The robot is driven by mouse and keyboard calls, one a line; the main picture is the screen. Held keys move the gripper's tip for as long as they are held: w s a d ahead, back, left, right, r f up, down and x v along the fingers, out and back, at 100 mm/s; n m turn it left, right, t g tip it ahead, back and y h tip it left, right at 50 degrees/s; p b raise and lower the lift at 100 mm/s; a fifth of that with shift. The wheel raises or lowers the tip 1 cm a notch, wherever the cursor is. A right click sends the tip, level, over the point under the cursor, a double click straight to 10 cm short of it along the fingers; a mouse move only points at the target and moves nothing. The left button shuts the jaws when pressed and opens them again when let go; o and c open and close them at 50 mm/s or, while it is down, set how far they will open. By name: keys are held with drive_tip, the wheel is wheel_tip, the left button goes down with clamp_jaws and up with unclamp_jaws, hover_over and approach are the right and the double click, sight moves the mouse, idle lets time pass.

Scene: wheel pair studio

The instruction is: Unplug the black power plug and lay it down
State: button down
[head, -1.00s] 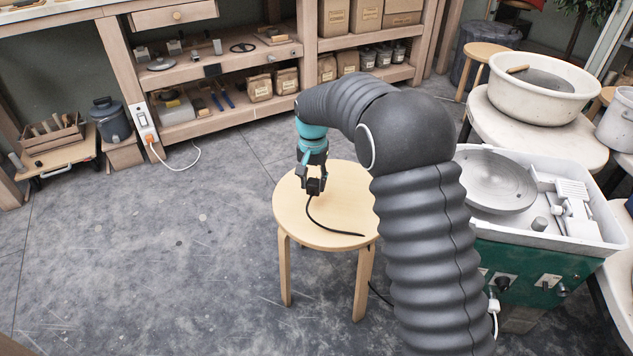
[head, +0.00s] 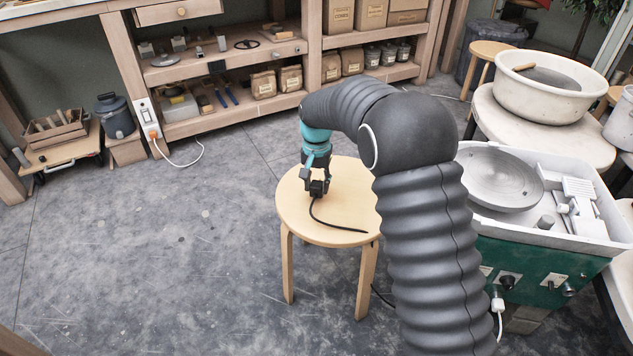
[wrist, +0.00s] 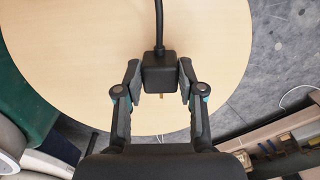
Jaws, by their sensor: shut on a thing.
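The black power plug (wrist: 160,72) is between the fingers of my gripper (wrist: 158,84), which is shut on it. A brass-coloured prong shows on the plug's near side in the wrist view. In the head view my gripper (head: 317,188) is over the round wooden stool (head: 345,205), with the plug low at its top; I cannot tell whether they touch. The plug's black cord (head: 340,228) bends down onto the stool top and runs to its right edge.
The green pottery wheel (head: 530,262) with a white splash pan stands right of the stool. A white power strip (head: 147,115) with an orange plug is on the shelf post. Floor left of the stool is clear. A basin (head: 560,112) stands behind.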

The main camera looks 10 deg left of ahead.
drive_tip(key=shift+f+b, duration=0.45)
drive_tip(key=shift+f, duration=0.5)
drive_tip(key=c, duration=0.6)
unclamp_jaws()
drive_tip(key=shift+r, duration=0.1)
drive_tip(key=shift+r+p, duration=1.1)
drive_tip(key=shift+r, duration=0.35)
wheel_tip(320, 180, up, 12)
